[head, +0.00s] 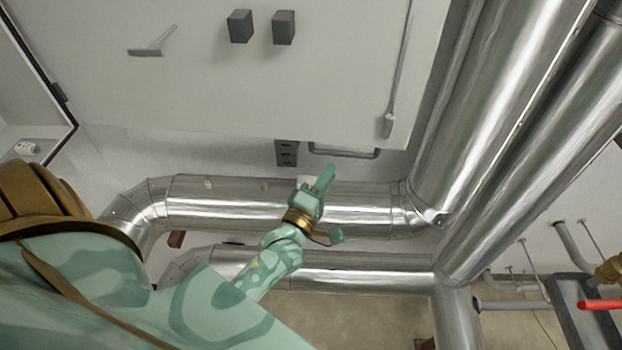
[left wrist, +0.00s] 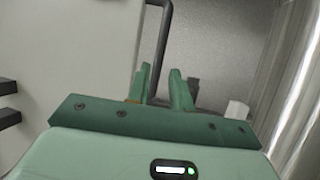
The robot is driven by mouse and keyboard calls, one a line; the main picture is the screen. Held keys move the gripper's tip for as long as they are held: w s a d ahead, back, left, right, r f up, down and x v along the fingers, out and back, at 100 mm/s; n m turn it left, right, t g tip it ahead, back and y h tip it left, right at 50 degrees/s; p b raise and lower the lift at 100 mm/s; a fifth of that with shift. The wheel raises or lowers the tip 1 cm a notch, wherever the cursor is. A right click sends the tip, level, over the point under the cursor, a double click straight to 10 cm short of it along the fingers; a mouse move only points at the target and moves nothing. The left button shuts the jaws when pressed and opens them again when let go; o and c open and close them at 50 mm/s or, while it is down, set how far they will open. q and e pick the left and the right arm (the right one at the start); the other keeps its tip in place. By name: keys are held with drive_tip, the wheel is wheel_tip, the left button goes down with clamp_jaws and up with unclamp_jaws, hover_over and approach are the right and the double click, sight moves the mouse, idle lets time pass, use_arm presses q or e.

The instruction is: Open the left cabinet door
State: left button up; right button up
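A large pale cabinet panel (head: 230,95) fills the top of the head view. It also shows on the left of the left wrist view (left wrist: 70,45). A grey bar handle (head: 345,153) sits along its lower edge. My left gripper (head: 318,180) is just below this handle in the head view. In the left wrist view, my left gripper (left wrist: 160,86) has its two fingers apart, and the grey bar (left wrist: 163,40) runs down into line with the gap. I cannot tell whether the bar is between the fingers or beyond them. My right gripper is out of view.
Shiny metal pipes (head: 240,205) run behind and below my left gripper, and thick ones (head: 500,90) rise at the right. Two dark blocks (head: 262,27) and a lever (head: 152,44) stick out from the panel. A red bar (head: 600,304) is at lower right.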

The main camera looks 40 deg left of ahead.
use_arm(q)
drive_tip(key=b+v, duration=0.1)
drive_tip(key=v, duration=0.7)
drive_tip(key=shift+s, duration=0.3)
